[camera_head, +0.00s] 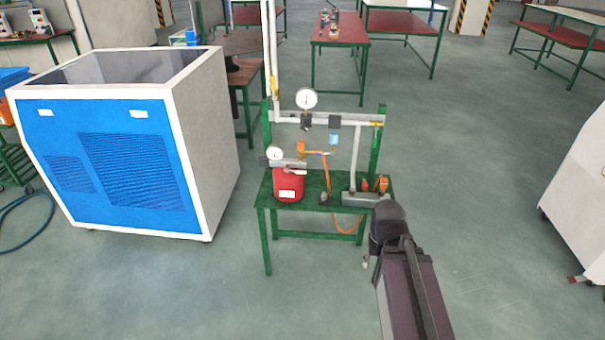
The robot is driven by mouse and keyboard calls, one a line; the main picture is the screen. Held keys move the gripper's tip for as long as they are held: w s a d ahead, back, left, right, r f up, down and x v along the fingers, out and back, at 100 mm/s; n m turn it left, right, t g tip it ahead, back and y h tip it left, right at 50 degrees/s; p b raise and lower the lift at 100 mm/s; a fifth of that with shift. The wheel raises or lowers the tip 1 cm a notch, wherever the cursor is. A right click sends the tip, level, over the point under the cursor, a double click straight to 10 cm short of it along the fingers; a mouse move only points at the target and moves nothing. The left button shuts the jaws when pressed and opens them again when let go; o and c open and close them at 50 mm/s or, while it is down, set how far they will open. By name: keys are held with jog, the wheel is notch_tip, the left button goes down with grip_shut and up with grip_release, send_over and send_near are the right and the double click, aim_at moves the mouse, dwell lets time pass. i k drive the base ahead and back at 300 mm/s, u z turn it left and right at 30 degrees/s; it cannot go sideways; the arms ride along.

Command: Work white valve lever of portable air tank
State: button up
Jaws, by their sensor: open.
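The red portable air tank (289,189) with a white label stands on the left part of a green workbench (318,201). A round white gauge (275,153) sits above it. A small pale part on the tank's top (293,170) may be the white valve lever; its position is too small to tell. My arm reaches in from the lower right, its dark joint near the bench's right front corner. A small pale tip below that joint seems to be my gripper (366,263); most of it is hidden behind my arm. It is open, apart from the tank, right of and below it in the picture.
A second gauge (306,98) and grey pipes (345,121) rise behind the tank. An orange hose (347,226) hangs below the bench. A blue-and-white cabinet (130,150) stands left; a white one (580,200) stands far right. Floor in front is clear.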

aim_at(301, 172)
jog(key=u, duration=0.05)
jog(key=i, duration=1)
jog(key=z, duration=0.05)
